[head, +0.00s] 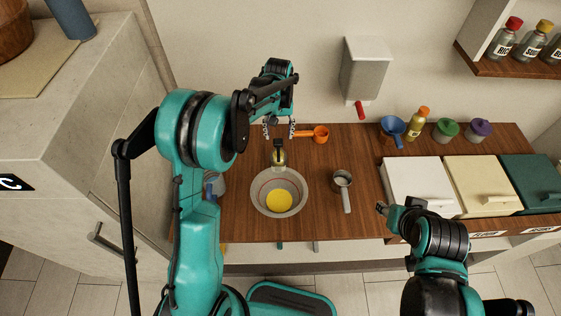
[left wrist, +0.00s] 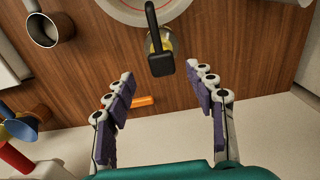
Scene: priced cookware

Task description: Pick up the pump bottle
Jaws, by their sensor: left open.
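The pump bottle (head: 279,158) stands on the wooden counter just behind the bowl, with a black pump head and a pale yellowish body. It also shows in the left wrist view (left wrist: 160,58), where the black pump head covers much of the body. My left gripper (head: 279,130) is open and empty, behind the bottle. In the left wrist view its two fingers (left wrist: 163,82) are spread, and the bottle is beyond their tips, apart from them. My right gripper (head: 386,209) is at the counter's front right; its fingers are mostly hidden.
A bowl (head: 258,201) with yellow contents stands in front of the bottle. A metal cup with handle (head: 342,178) is to its right. An orange scoop (head: 319,134) lies beside my left gripper. White, cream and green lidded boxes (head: 417,180) fill the right side. A wall dispenser (head: 364,72) hangs behind.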

